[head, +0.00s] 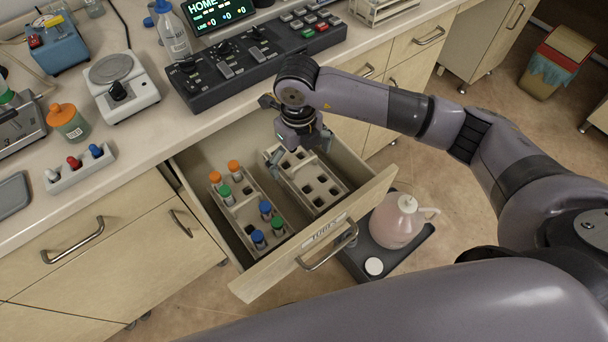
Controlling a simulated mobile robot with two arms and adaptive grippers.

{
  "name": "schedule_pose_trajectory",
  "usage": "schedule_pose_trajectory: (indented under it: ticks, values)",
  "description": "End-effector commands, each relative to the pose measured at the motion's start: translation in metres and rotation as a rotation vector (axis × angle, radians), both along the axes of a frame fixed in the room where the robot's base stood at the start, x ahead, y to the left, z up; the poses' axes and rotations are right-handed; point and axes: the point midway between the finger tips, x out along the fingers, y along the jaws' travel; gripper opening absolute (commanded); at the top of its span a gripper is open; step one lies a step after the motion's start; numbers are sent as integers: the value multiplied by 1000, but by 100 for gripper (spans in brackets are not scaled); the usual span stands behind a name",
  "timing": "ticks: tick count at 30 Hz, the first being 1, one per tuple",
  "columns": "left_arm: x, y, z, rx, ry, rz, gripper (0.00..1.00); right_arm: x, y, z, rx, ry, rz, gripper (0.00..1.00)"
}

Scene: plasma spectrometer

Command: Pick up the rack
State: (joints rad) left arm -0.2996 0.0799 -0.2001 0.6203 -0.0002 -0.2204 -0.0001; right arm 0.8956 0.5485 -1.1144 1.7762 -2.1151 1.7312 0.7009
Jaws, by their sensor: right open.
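Two grey racks lie side by side in an open drawer (237,284) labelled "TUBES". The left rack (239,210) holds several tubes with orange, green and blue caps. The right rack (328,187) shows empty square holes. My right gripper (297,160) is open over the far end of the right rack, one finger at its left edge and the other towards its right side. Whether the fingers touch the rack cannot be told. My left gripper is not in view.
The drawer front (318,236) with its handle faces me. On the counter stand a control panel (250,60), a balance-like device (122,88), an orange-capped jar (70,124) and a small holder with pipette-like bottles (80,167). A pink-filled jug (396,222) stands on a floor platform right of the drawer.

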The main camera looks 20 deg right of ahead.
Motion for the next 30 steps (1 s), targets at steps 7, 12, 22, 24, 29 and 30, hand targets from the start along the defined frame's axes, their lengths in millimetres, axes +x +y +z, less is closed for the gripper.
schedule_pose_trajectory:
  ticks: [7, 12, 22, 24, 29, 30]
  values:
    - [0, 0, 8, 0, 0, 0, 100, 1, -4, -25, -2, 5, -2, 100]
    - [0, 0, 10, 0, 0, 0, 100, 3, -5, -48, 0, 1, -1, 100]
    - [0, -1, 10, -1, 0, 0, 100, 3, -5, -54, 0, -1, 0, 99]
    - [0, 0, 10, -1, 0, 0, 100, 3, -5, -54, 0, -1, 0, 94]
    - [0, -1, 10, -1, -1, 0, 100, 3, -5, -54, 0, -1, 0, 83]
    - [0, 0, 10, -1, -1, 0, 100, 3, -5, -54, 0, -1, 0, 81]
